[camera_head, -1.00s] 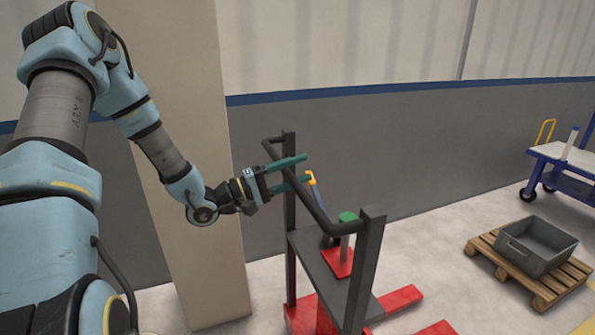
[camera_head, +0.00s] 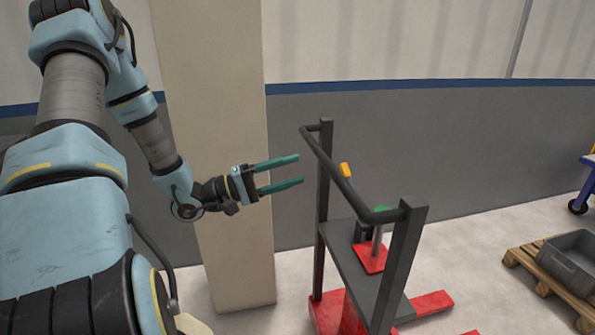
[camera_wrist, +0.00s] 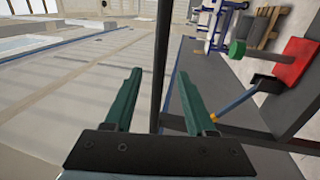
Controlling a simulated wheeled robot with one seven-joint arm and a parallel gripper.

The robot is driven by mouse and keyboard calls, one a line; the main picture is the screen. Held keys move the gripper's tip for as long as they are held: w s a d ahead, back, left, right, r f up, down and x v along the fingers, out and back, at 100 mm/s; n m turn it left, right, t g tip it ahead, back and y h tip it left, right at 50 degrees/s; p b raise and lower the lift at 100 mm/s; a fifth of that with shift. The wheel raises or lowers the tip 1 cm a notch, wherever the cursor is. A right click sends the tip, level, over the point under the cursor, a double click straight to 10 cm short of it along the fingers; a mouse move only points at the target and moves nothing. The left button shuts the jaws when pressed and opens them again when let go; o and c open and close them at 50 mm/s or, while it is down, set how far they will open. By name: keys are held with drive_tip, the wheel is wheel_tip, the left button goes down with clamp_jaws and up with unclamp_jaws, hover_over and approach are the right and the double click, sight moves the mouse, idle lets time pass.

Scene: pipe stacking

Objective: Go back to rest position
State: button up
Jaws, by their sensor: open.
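My gripper (camera_head: 301,170) is open and empty, its two green fingers apart and pointing right, left of the dark cart frame. In the wrist view, my gripper (camera_wrist: 168,78) has nothing between its fingers but a dark post behind them. My arm is bent, reaching down from the upper left in the head view.
The dark cart (camera_head: 345,262) with upright posts and a red base stands right of my gripper. It holds a red-based piece with a green top (camera_head: 382,210) and a yellow-tipped tool (camera_head: 346,170). A beige pillar (camera_head: 215,100) stands behind my arm. A grey bin (camera_head: 570,268) sits on a pallet (camera_head: 535,270) at right.

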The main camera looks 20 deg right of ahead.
drive_tip(key=w+a+f+t+y, duration=0.1)
drive_tip(key=w+f+t+y, duration=0.3)
drive_tip(key=w+t+y, duration=0.15)
drive_tip(key=w+a+m+t+y+p, duration=0.15)
drive_tip(key=w+a+y, duration=0.35)
drive_tip(key=a+y, duration=0.5)
drive_tip(key=s+a+r+g+y, duration=0.15)
drive_tip(key=s+a+y, duration=0.25)
drive_tip(key=s+a, duration=0.5)
drive_tip(key=s+a+r+g, duration=0.2)
drive_tip(key=s+a+g, duration=0.1)
drive_tip(key=s, duration=0.4)
drive_tip(key=shift+r+n+p, duration=0.15)
drive_tip(key=shift+n+p, duration=0.15)
drive_tip(key=shift+n, duration=0.15)
drive_tip(key=shift+y, duration=0.25)
